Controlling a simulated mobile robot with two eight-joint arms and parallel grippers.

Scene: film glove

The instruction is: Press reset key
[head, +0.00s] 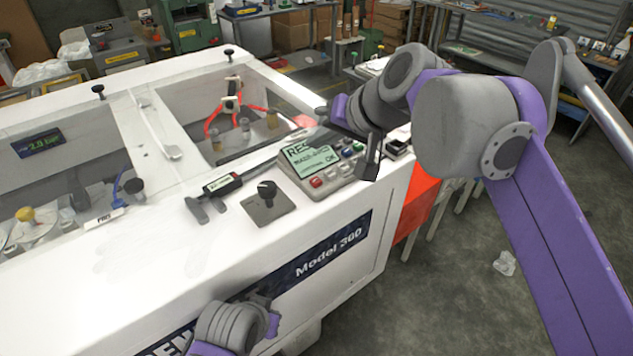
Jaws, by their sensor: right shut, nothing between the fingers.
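A grey control panel (325,165) sits on the white machine's top near its right end. I cannot read which is the reset key. My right gripper (369,166) is shut and empty, pointing down at the panel's right edge and hiding part of it; contact is unclear. My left gripper (268,318) is low by the machine's front face, its jaws unclear.
A caliper-like tool (222,184) and a black knob on a grey plate (267,194) lie left of the panel. A small dark box (398,142) sits right of my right gripper. Open floor lies at right.

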